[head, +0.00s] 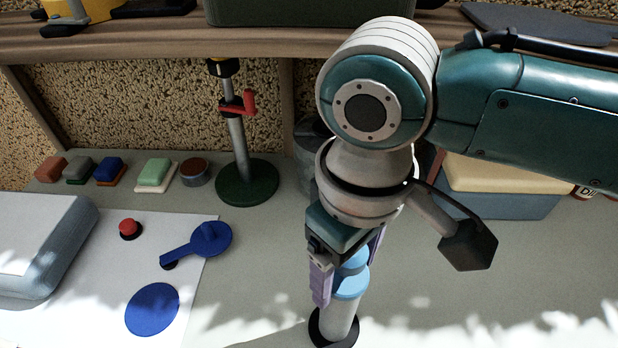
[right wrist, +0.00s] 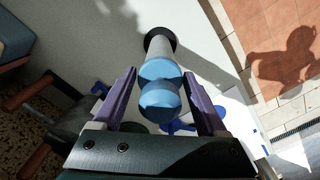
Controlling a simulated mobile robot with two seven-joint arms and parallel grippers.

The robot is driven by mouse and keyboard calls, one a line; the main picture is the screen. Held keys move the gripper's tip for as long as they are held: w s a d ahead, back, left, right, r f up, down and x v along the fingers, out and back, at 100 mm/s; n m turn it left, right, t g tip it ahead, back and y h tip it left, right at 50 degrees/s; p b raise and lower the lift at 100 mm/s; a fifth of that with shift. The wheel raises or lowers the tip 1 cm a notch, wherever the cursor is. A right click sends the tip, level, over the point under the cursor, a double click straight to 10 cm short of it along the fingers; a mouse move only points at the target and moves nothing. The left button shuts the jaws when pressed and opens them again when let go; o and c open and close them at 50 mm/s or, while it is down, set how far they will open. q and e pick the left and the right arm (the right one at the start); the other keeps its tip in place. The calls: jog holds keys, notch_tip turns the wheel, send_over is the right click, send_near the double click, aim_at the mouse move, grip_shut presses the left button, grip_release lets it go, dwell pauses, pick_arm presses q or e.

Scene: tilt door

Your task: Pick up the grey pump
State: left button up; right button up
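The grey pump (head: 341,322) stands upright on the table in the head view, with a grey cylinder, a blue top and a black base ring. It also shows in the right wrist view (right wrist: 160,72), where its blue top faces the camera. My right gripper (head: 347,270) is above it, pointing down. In the right wrist view the purple fingers of the gripper (right wrist: 159,76) are apart, one on each side of the blue top, with gaps visible. Part of the pump is hidden behind the fingers in the head view. My left gripper is not in view.
A stand with a red lever and green base (head: 247,183) is left of my right arm. Several small coloured blocks (head: 110,171) line the back. Blue flat parts (head: 152,309) lie on a white sheet, beside a grey case (head: 68,246). A wooden shelf (head: 150,40) runs above.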

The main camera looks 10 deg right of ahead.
grip_shut()
dwell(0.4)
